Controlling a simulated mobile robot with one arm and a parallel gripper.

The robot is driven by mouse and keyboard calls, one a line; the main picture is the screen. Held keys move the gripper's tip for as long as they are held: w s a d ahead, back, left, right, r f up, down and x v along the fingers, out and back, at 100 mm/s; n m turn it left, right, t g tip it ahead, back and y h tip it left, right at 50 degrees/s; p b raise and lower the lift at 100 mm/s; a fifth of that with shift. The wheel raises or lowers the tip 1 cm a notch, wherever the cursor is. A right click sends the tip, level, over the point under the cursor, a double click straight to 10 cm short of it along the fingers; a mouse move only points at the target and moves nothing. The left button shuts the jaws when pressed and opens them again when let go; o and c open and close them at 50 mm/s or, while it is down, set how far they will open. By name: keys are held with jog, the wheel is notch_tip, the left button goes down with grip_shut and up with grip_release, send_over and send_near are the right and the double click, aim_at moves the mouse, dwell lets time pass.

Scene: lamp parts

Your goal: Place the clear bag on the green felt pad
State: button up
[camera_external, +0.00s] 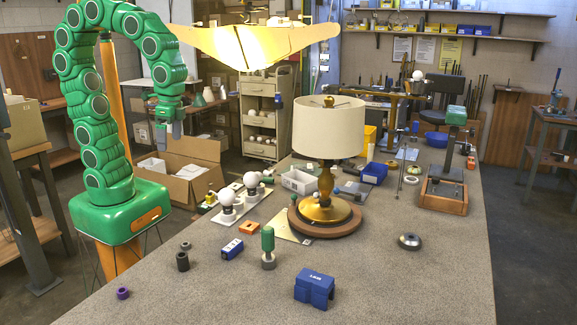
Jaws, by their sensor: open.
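My gripper (173,132) hangs from the green arm at the left, pointing down. It is open and empty, in the air beyond the table's left edge, and looks clear of everything. A small pale, bluish flat item (407,153) lies far back on the table, right of the lamp. It may be the clear bag, but it is too small to be sure. I cannot make out a green felt pad; the lamp may hide part of the table behind it.
A lamp (328,128) with a cream shade stands mid-table (400,285) on a round wooden base. White bulbs on holders (228,203), a green-topped part (268,245) and a blue block (314,288) stand around it. A wood-based stand (444,195) is at the right. The front right is mostly free.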

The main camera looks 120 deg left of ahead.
jog(key=s+d+f+m, duration=0.1)
jog(key=s+d+m, duration=0.1)
jog(key=s, duration=0.4)
jog(key=s+d+f+m, duration=0.2)
jog(key=s+d, duration=0.1)
jog(key=s, duration=0.3)
jog(key=shift+s+f, duration=0.2)
jog(key=shift+s, duration=0.15)
jog(key=w+a+m+g+y, duration=0.15)
jog(key=w+a, duration=0.25)
jog(key=w, duration=0.4)
jog(key=w+a+m+g+y, duration=0.1)
jog(key=w+a+m+y, duration=0.25)
jog(key=w, duration=0.45)
jog(key=w+a+m+g+y, duration=0.1)
jog(key=w+a+m+y, duration=0.1)
jog(key=w+a, duration=0.45)
jog(key=w+f+m+y, duration=0.3)
jog(key=w+f, duration=0.3)
jog(key=w, duration=0.5)
jog(key=w+f+m+y, duration=0.3)
jog(key=w+f+m, duration=0.15)
jog(key=w, duration=0.75)
jog(key=x, duration=1)
jog(key=shift+f+n, duration=0.35)
